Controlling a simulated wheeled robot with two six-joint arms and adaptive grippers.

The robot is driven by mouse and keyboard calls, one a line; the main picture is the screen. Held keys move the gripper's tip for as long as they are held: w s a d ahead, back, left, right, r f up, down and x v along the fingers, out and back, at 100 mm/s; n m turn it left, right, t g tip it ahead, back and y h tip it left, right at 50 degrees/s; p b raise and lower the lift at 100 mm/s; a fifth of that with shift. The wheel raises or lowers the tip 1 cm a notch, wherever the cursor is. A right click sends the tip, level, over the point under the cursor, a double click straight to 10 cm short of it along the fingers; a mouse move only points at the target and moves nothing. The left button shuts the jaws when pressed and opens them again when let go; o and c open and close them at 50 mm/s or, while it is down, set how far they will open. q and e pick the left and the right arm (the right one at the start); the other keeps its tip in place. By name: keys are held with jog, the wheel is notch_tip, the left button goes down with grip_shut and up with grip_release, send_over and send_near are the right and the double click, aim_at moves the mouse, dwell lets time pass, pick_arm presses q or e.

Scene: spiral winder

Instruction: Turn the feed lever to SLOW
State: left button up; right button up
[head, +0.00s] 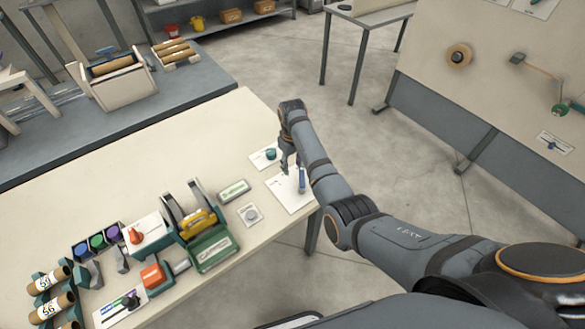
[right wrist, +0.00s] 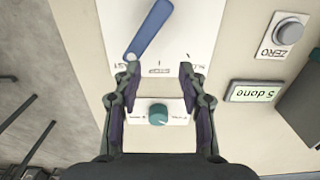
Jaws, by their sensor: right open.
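The feed lever, with a blue handle (right wrist: 152,28), stands on a white plate (right wrist: 190,25) with printed labels that show upside down in the right wrist view. Its pale lower end lies near the left label, which seems to read FAST; the other labels are partly hidden or unclear. In the head view the blue lever (head: 302,182) stands at the right of its white plate (head: 285,196). My right gripper (right wrist: 160,72) is open and empty, its fingertips apart over the label edge, just below the lever. It also shows in the head view (head: 288,166). My left gripper is out of view.
A teal knob (right wrist: 158,114) on a small plate lies between my right fingers in the wrist view. A ZERO button (right wrist: 289,33) and a counter display (right wrist: 255,92) sit to the right.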

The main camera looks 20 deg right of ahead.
aim_at(302, 177)
notch_tip(302, 177, down, 2)
jog(key=shift+s+f, duration=0.1)
jog(key=shift+f, duration=0.1)
jog(key=shift+s+f, duration=0.2)
jog(key=shift+f, duration=0.35)
jog(key=shift+o, duration=0.2)
jog(key=shift+f, duration=0.1)
jog(key=shift+w+r, duration=0.1)
jog(key=shift+r, duration=0.1)
grip_shut()
jog(key=shift+w, duration=0.1)
jog(key=shift+c, duration=0.2)
grip_release()
jog(key=shift+r, duration=0.1)
